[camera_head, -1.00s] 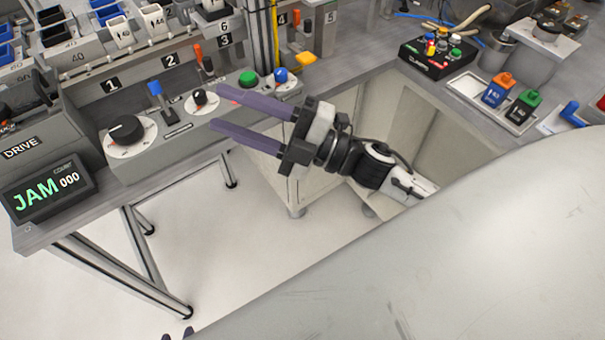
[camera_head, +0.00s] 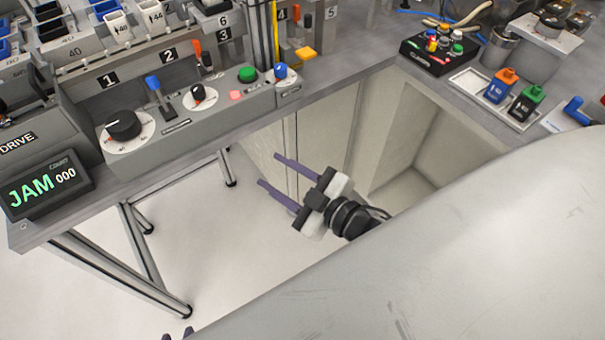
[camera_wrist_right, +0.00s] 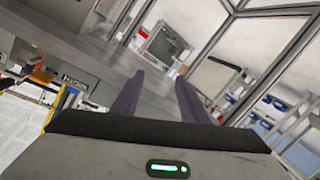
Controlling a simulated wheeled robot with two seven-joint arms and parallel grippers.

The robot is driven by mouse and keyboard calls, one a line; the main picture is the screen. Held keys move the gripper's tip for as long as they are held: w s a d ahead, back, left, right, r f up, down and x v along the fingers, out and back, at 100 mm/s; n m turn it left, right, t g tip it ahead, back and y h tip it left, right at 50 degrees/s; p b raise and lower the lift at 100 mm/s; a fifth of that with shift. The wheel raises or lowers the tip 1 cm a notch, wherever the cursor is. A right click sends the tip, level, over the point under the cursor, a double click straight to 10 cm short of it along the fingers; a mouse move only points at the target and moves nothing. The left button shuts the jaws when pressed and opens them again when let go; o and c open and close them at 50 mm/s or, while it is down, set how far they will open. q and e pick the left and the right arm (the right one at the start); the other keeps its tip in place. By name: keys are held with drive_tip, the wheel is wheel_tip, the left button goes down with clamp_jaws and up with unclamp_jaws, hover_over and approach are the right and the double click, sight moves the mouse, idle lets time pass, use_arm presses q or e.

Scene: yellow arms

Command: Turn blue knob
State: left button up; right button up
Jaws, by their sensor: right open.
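The blue knob (camera_head: 281,71) sits on a small white dial at the right end of the grey control panel (camera_head: 190,120), right of a green button (camera_head: 247,74). Nothing touches it. My right gripper (camera_head: 269,169) is open and empty. In the head view it appears below the panel's right end, in front of the cabinet, clear of the knob. Its two purple fingers also show apart in the right wrist view (camera_wrist_right: 155,95), where I cannot make out the knob. Only the purple tips of my left gripper (camera_head: 177,335) show at the bottom edge.
The panel also carries a black knob (camera_head: 123,124), a smaller black knob (camera_head: 198,93) and a blue-tipped lever (camera_head: 153,83). A display (camera_head: 46,186) reads JAM 000. A button box (camera_head: 438,54) stands on the bench at upper right. Open floor lies below the panel.

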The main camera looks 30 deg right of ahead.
drive_tip(key=s+f+m+g+h, duration=0.1)
drive_tip(key=s+f+m+g, duration=0.3)
drive_tip(key=s+f, duration=0.5)
drive_tip(key=shift+s+f+m+g+h+b, duration=0.35)
drive_tip(key=shift+f+m, duration=0.35)
drive_tip(key=shift+f, duration=1.3)
drive_tip(key=s+a+f+m+g, duration=0.1)
drive_tip(key=s+f+g, duration=0.1)
drive_tip(key=s+f, duration=0.2)
drive_tip(key=shift+s+f+m, duration=0.15)
drive_tip(key=shift+s+m, duration=0.25)
drive_tip(key=shift+s, duration=0.35)
